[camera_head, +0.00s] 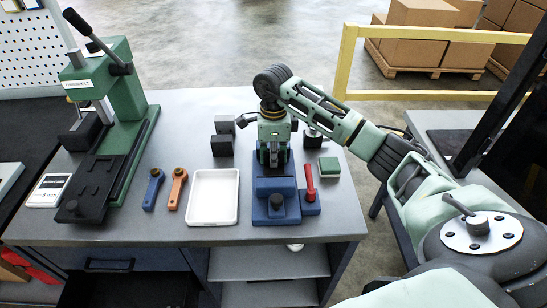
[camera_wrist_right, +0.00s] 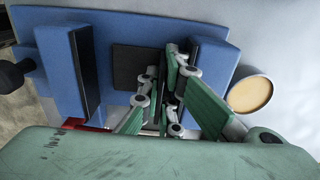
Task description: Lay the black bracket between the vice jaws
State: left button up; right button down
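The blue vice (camera_head: 276,211) stands at the front of the table, with its dark-faced jaws apart in the right wrist view (camera_wrist_right: 87,70). The black bracket (camera_wrist_right: 137,66) shows there as a dark square plate between the jaws. My right gripper (camera_head: 272,161) points down over the rear of the vice. In the right wrist view its fingers (camera_wrist_right: 163,98) are close together at the bracket's edge and seem shut on it. The fingers hide part of the bracket, and I cannot tell whether it touches the vice bed. My left gripper is not in view.
A red handle (camera_head: 310,184) stands right of the vice, and a green block (camera_head: 329,167) lies behind it. A white tray (camera_head: 213,197), orange (camera_head: 177,188) and blue (camera_head: 153,189) tools and a green press (camera_head: 128,90) are to the left. Black blocks (camera_head: 222,146) stand behind the tray.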

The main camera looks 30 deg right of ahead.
jog(key=shift+d, duration=0.1)
jog(key=c, duration=1.9)
grip_release()
jog(key=shift+r, duration=0.15)
jog(key=shift+o, duration=0.2)
notch_tip(320, 180, up, 12)
jog(key=shift+s, duration=0.1)
